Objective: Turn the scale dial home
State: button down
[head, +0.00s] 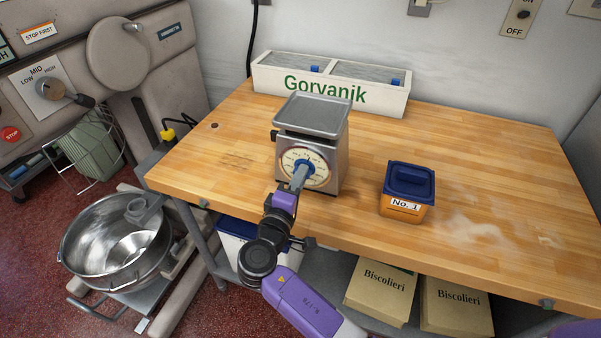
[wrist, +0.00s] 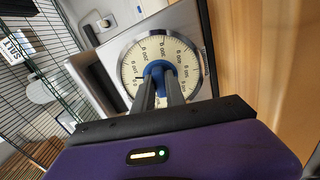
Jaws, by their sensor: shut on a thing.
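The scale (head: 338,140) stands on the wooden worktop with a bare metal pan (head: 313,113) on top. Its round cream dial (head: 319,176) faces me, with a blue knob (head: 304,167) at its middle. My gripper (head: 300,176) reaches up to the dial and is shut on the blue knob. In the wrist view the two fingers (wrist: 163,88) close on the blue knob (wrist: 155,68), and the numbered dial face (wrist: 187,58) shows around it, tilted in the picture. The fingers hide the dial's lower part and most of the knob. I cannot read where the pointer stands.
An orange tub with a blue lid (head: 409,189) stands right of the scale. A white Gorvanik bin (head: 380,100) stands behind it. The worktop (head: 480,170) is clear farther right, with a floury patch.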

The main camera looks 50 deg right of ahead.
jog(key=shift+n, duration=0.6)
jog(key=c, duration=1.4)
grip_release()
jog(key=b+v, duration=0.1)
jog(key=v, duration=0.7)
